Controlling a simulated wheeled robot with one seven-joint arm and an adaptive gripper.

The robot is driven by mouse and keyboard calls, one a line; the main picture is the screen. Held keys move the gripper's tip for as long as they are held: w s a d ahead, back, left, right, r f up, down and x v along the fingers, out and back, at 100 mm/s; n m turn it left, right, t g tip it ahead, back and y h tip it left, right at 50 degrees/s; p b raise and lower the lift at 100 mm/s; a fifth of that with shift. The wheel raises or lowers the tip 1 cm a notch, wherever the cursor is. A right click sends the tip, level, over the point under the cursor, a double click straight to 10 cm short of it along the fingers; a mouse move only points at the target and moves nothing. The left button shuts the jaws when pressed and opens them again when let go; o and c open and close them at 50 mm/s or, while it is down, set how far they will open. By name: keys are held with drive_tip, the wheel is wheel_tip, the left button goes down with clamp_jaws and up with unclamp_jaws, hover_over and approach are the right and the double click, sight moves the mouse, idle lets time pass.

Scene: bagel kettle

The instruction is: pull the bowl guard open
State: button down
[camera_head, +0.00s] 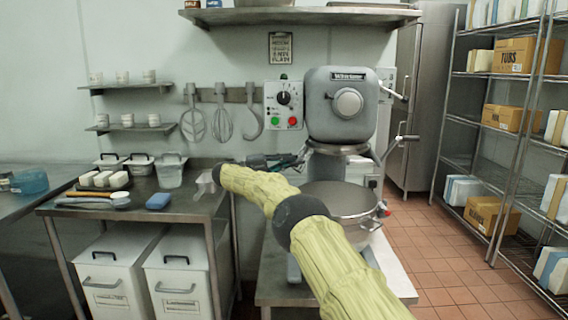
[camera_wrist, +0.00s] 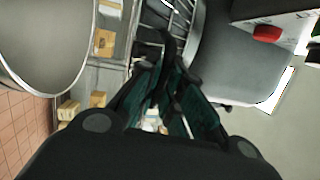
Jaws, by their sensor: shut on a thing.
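The stand mixer (camera_head: 340,106) has a grey head above a large steel bowl (camera_head: 340,200). The bowl fills the left of the wrist view (camera_wrist: 50,45). The bowl guard shows there as thin wire bars (camera_wrist: 182,16) between bowl and mixer head. My gripper (camera_head: 277,161) is beside the mixer, left of and above the bowl, at the end of my yellow-sleeved arm. In the wrist view its dark teal fingers (camera_wrist: 168,88) are close together around a dark, curved part of the guard. The exact contact is dark, and the guard is hard to make out from the head.
A control box (camera_head: 283,105) with red and green buttons is left of the mixer head. Mixing tools (camera_head: 223,122) hang on the wall. A steel table (camera_head: 150,200) with tubs stands left. Wire shelving (camera_head: 500,130) stands right, with open tiled floor before it.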

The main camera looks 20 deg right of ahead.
drive_tip(key=shift+w+d, duration=0.1)
drive_tip(key=shift+w, duration=0.15)
idle(0.5)
drive_tip(key=c, duration=1.8)
unclamp_jaws()
drive_tip(key=shift+d, duration=0.1)
